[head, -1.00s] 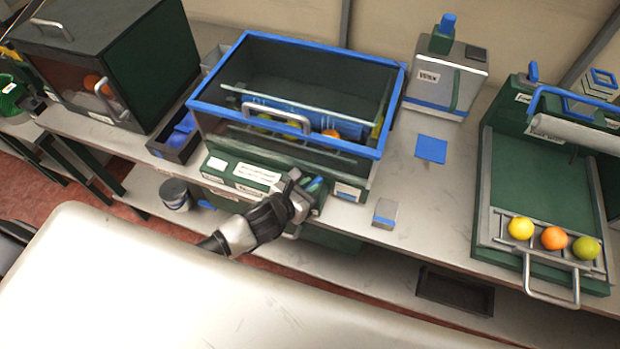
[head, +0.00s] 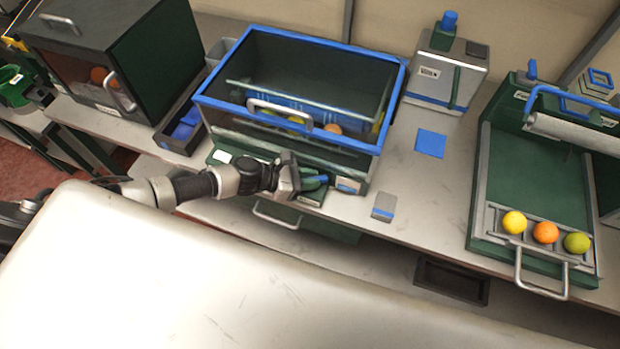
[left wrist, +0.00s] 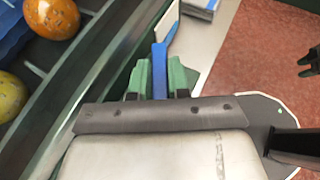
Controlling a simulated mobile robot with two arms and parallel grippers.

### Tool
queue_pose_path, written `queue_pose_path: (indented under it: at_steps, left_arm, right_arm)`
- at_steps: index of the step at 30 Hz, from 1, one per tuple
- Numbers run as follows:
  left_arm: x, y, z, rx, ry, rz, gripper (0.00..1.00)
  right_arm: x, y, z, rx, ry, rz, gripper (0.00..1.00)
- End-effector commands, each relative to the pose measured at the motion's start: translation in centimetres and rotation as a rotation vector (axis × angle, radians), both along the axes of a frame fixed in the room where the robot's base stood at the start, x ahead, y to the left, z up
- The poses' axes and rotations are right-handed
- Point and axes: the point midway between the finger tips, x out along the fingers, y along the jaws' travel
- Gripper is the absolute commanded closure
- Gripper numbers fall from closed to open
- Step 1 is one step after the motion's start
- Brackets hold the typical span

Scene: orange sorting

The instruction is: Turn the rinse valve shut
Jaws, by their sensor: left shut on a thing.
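My left gripper (head: 314,184) is at the front of the blue-rimmed rinse tank (head: 290,137), near its lower right. In the left wrist view, its green fingertips (left wrist: 162,78) are shut on a blue lever, the rinse valve handle (left wrist: 160,62). The handle's far end shows beyond the fingers; its near part is hidden between them. In the head view the gripper and wrist cover most of the valve. Several fruits lie inside the tank, among them an orange (head: 333,129).
A green cabinet (head: 160,75) stands left of the tank. A dark bin (head: 180,133) lies between them. A grey and blue block (head: 384,207) sits right of my gripper at the counter's front edge. A green tray unit (head: 535,165) with three fruits stands further right.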

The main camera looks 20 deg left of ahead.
Motion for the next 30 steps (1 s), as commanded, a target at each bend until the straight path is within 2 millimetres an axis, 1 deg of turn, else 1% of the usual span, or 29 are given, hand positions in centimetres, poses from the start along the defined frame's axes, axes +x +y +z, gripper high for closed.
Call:
queue_pose_path:
  at_steps: [15, 16, 20, 27, 30]
  left_arm:
    - [0.11, -0.02, 0.10, -0.002, -0.003, -0.016, 1.00]
    - [0.12, -0.03, 0.11, -0.002, -0.003, -0.016, 0.78]
    - [0.09, -0.03, 0.09, -0.001, -0.002, -0.017, 0.58]
    - [0.04, -0.03, 0.06, -0.001, -0.002, -0.017, 0.57]
    - [-0.13, 0.32, 0.11, -0.001, -0.001, -0.017, 0.57]
  right_arm:
    - [-0.03, -0.03, -0.05, 0.000, 0.000, -0.001, 0.57]
    - [-0.02, -0.03, -0.05, 0.000, 0.000, -0.001, 0.57]
    - [-0.03, -0.04, -0.04, 0.000, 0.000, -0.001, 0.57]
    - [-0.04, -0.05, -0.05, -0.001, 0.001, -0.001, 0.57]
    - [-0.04, -0.05, -0.16, -0.001, 0.001, -0.001, 0.57]
